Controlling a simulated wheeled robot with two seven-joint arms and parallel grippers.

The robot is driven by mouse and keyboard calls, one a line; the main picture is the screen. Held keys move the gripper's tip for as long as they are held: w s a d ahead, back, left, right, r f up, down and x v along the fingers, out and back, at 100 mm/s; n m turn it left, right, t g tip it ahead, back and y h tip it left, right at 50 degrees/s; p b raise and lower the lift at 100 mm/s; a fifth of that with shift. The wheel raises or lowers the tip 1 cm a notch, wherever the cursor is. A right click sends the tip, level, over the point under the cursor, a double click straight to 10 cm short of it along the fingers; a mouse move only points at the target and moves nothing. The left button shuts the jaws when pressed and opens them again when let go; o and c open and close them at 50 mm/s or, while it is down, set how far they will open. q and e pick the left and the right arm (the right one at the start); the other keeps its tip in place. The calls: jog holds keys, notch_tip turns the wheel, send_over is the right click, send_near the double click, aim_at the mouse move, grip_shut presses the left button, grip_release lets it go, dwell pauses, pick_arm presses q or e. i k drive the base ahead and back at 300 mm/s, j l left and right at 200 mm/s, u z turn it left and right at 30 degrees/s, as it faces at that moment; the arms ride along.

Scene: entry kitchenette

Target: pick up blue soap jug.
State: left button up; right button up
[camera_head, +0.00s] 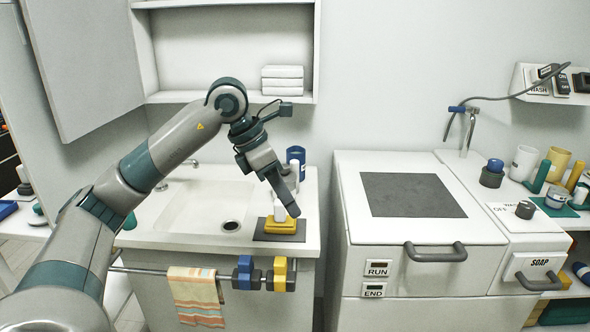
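A dark blue cylinder with a white mark (296,156) stands at the back right of the sink counter, partly hidden by my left gripper; it may be the blue soap jug, but I cannot tell for sure. My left gripper (291,207) points down in front of it, over the right side of the counter. Its fingertips are close to a small white item (280,212) above a yellow block (281,226) on a dark mat. Whether the fingers touch or hold anything is unclear. My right gripper is not in view.
The sink basin (200,209) lies left of the gripper. An open cabinet door (85,60) and a shelf with white folded stacks (282,80) are above. The front rail holds a striped towel (196,296) and blue and yellow pieces. A white machine (440,250) stands right.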

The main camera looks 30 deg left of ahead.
aim_at(296, 155)
jog(key=i+j, duration=1)
